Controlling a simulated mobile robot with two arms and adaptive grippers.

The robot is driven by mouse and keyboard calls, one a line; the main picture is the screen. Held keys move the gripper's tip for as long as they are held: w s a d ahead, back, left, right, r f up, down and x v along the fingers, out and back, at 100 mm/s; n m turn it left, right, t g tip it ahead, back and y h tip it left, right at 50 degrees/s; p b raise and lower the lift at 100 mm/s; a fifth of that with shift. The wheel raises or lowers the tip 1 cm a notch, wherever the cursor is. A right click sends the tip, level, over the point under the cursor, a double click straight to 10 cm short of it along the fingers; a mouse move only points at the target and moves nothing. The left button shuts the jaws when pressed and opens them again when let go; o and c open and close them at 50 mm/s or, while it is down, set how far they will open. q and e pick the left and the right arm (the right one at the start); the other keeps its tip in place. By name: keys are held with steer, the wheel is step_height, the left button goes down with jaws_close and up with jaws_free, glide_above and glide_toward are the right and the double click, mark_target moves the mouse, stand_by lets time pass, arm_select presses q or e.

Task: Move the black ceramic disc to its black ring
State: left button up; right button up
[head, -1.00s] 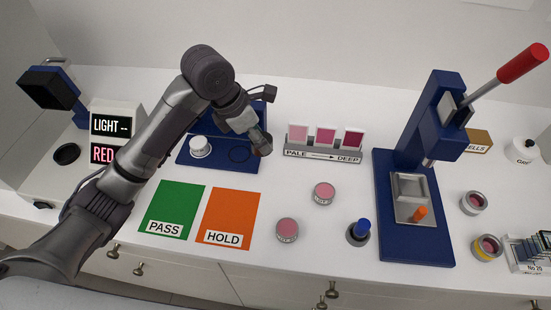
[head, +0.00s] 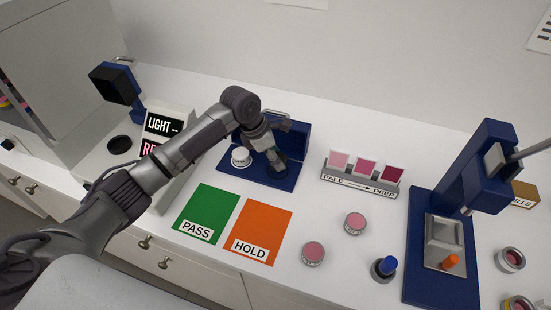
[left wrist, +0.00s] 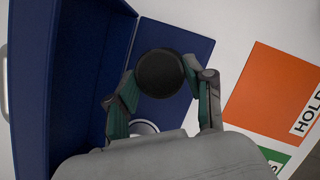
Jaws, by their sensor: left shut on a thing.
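The black ceramic disc (left wrist: 160,73) is between the fingertips of my left gripper (left wrist: 160,80) in the left wrist view, with its round face showing. In the head view this gripper (head: 281,168) is low over the right part of the open blue case (head: 261,181). The black ring on the case floor is hidden behind the gripper now. I cannot tell whether the disc touches the floor. A white disc (head: 240,154) sits on the case floor to the left of the gripper. My right gripper is not in view.
The green PASS mat (head: 207,211) and orange HOLD mat (head: 262,232) lie in front of the case. A pink sample stand (head: 358,182) is to its right. The light meter (head: 163,124) is to its left. A blue press (head: 435,260) stands at the right.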

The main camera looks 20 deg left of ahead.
arm_select(q)
steer(key=shift+f, duration=0.95)
steer(key=shift+f, duration=0.1)
steer(key=o, duration=1.3)
steer(key=shift+c, duration=0.2)
steer(key=shift+r, duration=0.25)
steer(key=b+v, duration=0.1)
steer(key=v, duration=1)
steer(key=shift+r, duration=0.3)
steer(key=shift+s+a, duration=0.1)
